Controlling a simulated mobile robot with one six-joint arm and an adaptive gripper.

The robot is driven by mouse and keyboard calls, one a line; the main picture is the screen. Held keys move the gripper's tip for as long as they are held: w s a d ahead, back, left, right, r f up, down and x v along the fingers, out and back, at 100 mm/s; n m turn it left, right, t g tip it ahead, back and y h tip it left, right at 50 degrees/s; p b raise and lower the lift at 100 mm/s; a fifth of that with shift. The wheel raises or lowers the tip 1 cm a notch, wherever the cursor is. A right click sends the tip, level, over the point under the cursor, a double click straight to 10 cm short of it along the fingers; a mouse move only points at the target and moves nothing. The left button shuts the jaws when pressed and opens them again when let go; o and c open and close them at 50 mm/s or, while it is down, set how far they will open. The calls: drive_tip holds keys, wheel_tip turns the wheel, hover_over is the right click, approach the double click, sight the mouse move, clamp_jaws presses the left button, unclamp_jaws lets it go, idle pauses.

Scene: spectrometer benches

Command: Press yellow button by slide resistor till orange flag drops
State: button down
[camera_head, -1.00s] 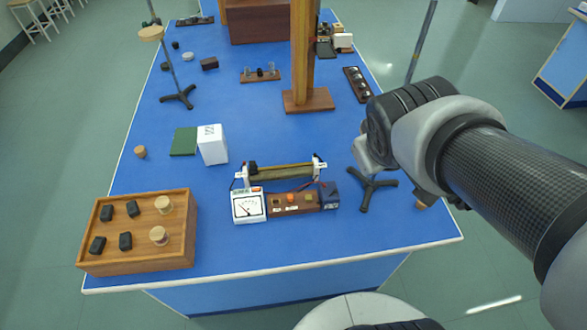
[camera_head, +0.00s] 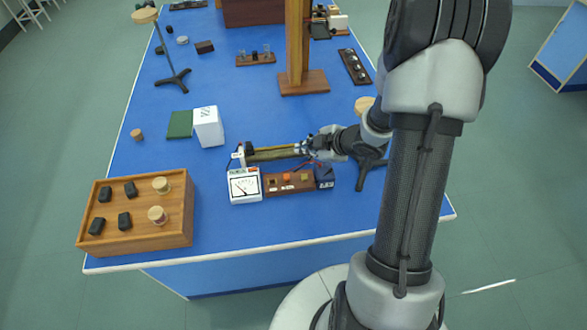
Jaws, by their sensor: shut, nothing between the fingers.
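The slide resistor (camera_head: 270,154) lies crosswise near the front of the blue bench, its right end hidden by my gripper. My gripper (camera_head: 304,147) is shut and empty, over or beside that right end; I cannot tell whether it touches. In front of the resistor is a wooden board (camera_head: 278,189) with a small yellow piece (camera_head: 304,177), probably the yellow button, on its right part. My gripper is behind this piece and apart from it. An orange piece (camera_head: 287,178) sits beside it on the board. I cannot tell whether it is the flag.
A black tripod stand (camera_head: 371,173) is close to my arm. A wooden tray (camera_head: 140,240) is at front left, a white cube (camera_head: 208,127) behind.

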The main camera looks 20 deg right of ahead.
sight(303, 179)
drive_tip(key=shift+s+a+f, duration=0.15)
drive_tip(key=shift+a+f, duration=0.25)
wheel_tip(303, 179, down, 9)
drive_tip(key=b, duration=0.8)
drive_tip(key=shift+r, duration=0.1)
idle(1.1)
drive_tip(key=shift+f+b, duration=0.35)
drive_tip(key=shift+f, duration=0.1)
drive_tip(key=shift+f+b, duration=0.35)
drive_tip(key=shift+f, duration=0.1)
idle(0.5)
drive_tip(key=shift+r+p, duration=0.95)
